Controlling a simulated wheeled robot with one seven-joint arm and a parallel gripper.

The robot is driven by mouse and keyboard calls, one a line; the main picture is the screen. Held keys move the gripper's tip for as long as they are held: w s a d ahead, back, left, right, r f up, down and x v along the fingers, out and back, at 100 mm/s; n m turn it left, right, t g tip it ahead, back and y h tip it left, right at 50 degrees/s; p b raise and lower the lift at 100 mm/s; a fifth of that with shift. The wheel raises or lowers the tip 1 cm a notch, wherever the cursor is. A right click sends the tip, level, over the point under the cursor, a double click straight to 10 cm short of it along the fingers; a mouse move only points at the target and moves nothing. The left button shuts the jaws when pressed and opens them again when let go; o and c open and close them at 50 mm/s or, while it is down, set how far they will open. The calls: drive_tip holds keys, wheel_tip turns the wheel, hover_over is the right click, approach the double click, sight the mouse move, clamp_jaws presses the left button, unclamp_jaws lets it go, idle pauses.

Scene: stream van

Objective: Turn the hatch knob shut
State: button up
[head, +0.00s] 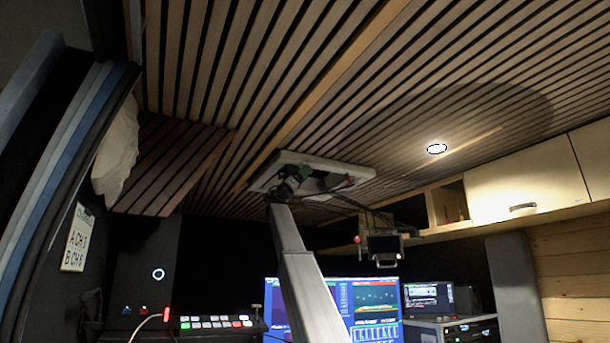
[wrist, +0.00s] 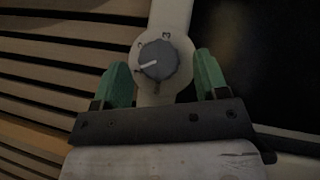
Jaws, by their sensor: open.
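The hatch knob (wrist: 164,58) is a round grey knob with a white pointer line, on a pale round plate (wrist: 184,75) with small dark marks. The pointer points left and slightly down. The plate sits on a pale strip of the hatch frame. My gripper (wrist: 161,63) is open, with one green finger on each side of the knob and a gap to each. Whether the fingertips reach the knob's depth cannot be told. In the head view, the pale hatch frame (head: 268,181) is on the slatted ceiling, with my arm raised to it; the knob cannot be made out there.
A dark opening or panel (wrist: 270,60) lies right of the knob. Wooden ceiling slats (wrist: 50,60) lie to the left. A small device on a mount (head: 384,247) hangs right of my arm. Monitors (head: 375,300) and a button panel (head: 215,322) stand below; cupboards (head: 530,185) are at right.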

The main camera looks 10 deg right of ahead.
drive_tip(key=shift+d+r, duration=0.3)
drive_tip(key=c, duration=0.9)
